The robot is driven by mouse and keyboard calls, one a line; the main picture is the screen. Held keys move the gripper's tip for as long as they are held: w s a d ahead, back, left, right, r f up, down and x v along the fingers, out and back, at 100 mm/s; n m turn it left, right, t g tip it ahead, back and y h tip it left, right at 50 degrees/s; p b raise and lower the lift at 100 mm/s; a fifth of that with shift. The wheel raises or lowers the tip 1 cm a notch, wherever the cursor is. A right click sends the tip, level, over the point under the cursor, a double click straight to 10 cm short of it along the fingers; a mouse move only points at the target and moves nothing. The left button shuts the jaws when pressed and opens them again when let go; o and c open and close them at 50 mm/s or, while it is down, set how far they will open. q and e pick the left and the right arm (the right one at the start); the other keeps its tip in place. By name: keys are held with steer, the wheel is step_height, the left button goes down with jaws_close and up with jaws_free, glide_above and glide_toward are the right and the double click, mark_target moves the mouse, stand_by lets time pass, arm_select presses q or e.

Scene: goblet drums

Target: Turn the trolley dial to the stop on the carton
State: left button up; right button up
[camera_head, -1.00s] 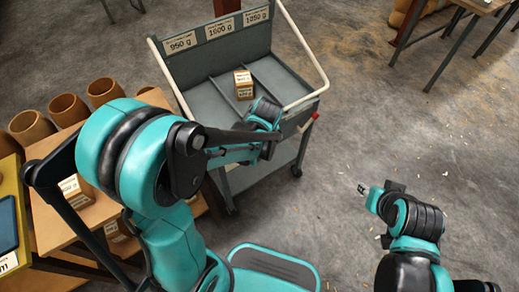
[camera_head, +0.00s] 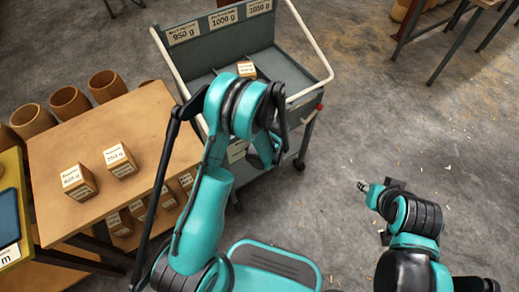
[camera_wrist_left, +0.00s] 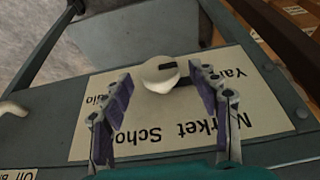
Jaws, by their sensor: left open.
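The grey trolley (camera_head: 232,43) stands ahead, with 950 g, 1000 g and 1050 g labels on its back panel. A small carton (camera_head: 246,69) sits in its tray; its print is too small to read. In the left wrist view a white dial (camera_wrist_left: 158,80) with a dark mark sits on the trolley's front panel, by a label showing upside down. My left gripper (camera_wrist_left: 163,90) is open, its fingers on either side of the dial; contact is unclear. In the head view my left arm hides the dial. My right gripper (camera_head: 364,187) is away from the trolley, over the floor.
A wooden table (camera_head: 110,125) at left holds two labelled cartons, one at the front (camera_head: 78,182) and one behind (camera_head: 120,161). More cartons are below it. Several brown drums (camera_head: 68,103) stand behind. The floor (camera_head: 400,130) right of the trolley is mostly clear.

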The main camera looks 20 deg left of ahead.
arm_select(q)
steer(key=shift+w+a+f, duration=0.1)
steer(key=shift+a+f, duration=0.05)
steer(key=shift+f, duration=0.3)
steer(key=c, duration=1.1)
steer(key=shift+c, duration=0.2)
steer(key=g, duration=0.1)
steer(key=g+y, duration=0.1)
steer(key=y, duration=0.1)
steer(key=shift+w+d+m+g, duration=0.3)
steer(key=shift+m+g, duration=0.1)
steer(key=shift+w+d+f+m+g+y, duration=0.1)
steer(key=shift+m+g+y, duration=0.05)
steer(key=shift+g+y, duration=0.4)
steer(key=shift+w+f+m+g+y, duration=0.1)
steer(key=shift+m+g+y, duration=0.05)
steer(key=shift+g+y, duration=0.4)
steer(key=shift+r, duration=0.1)
